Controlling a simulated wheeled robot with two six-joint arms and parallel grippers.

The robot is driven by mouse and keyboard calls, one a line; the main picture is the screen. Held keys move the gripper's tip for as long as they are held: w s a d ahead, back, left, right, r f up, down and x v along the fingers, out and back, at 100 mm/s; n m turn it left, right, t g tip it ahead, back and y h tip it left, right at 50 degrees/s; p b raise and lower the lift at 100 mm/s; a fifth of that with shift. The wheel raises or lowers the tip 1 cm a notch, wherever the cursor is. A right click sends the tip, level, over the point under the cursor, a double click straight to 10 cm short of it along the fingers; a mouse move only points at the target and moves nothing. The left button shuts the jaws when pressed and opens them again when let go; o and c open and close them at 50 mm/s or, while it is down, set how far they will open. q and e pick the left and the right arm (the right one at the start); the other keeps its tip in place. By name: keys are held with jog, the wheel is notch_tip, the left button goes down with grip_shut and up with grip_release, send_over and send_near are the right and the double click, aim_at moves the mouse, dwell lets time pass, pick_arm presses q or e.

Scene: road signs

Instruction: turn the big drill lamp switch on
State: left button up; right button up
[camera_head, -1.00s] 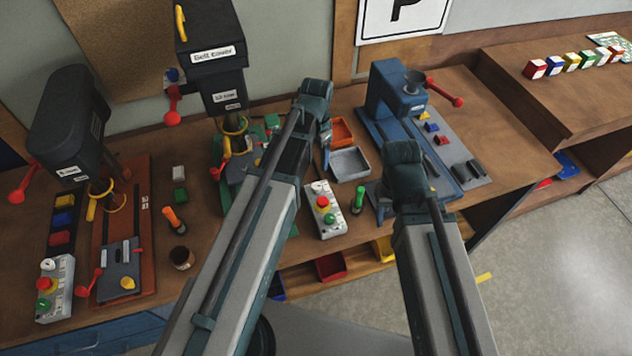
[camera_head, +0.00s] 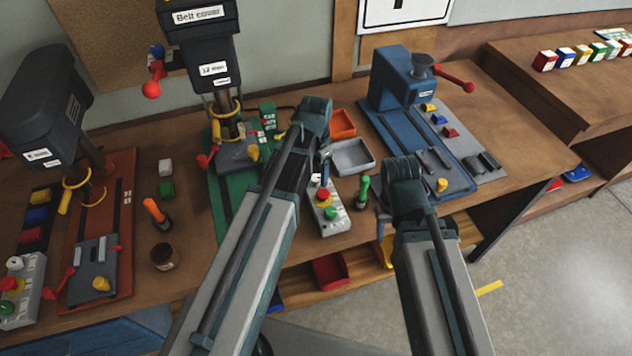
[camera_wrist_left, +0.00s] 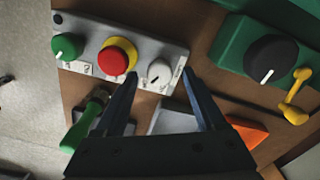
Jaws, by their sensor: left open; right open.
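The big drill (camera_head: 215,65) with its belt cover label stands over a green base (camera_head: 222,190). A grey control box (camera_head: 333,222) lies to its right. In the left wrist view the control box (camera_wrist_left: 90,45) carries a green knob (camera_wrist_left: 67,46), a red button (camera_wrist_left: 114,58) on a yellow collar and a white knob (camera_wrist_left: 159,72) with a dark pointer line. My left gripper (camera_wrist_left: 160,82) is open and empty, its fingertips either side of the white knob; contact is unclear. In the head view it (camera_head: 324,168) is partly hidden. My right gripper (camera_head: 383,212) is mostly hidden behind its arm.
A green screwdriver (camera_head: 363,190) stands beside the control box. Grey (camera_head: 352,157) and orange (camera_head: 342,124) trays lie behind it. A blue press (camera_head: 395,80) is at right, a smaller drill (camera_head: 45,110) at left. The left wrist view shows a black dial (camera_wrist_left: 270,58) on green housing.

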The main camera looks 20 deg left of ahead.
pick_arm(q)
jog(key=shift+f, duration=0.55)
pick_arm(e)
jog(key=shift+f, duration=0.5)
pick_arm(q)
jog(key=shift+c, duration=0.2)
grip_shut()
jog(key=shift+n, duration=0.3)
jog(key=n, duration=0.5)
jog(key=shift+n, duration=0.3)
jog(key=n, duration=0.5)
jog(key=shift+n, duration=0.3)
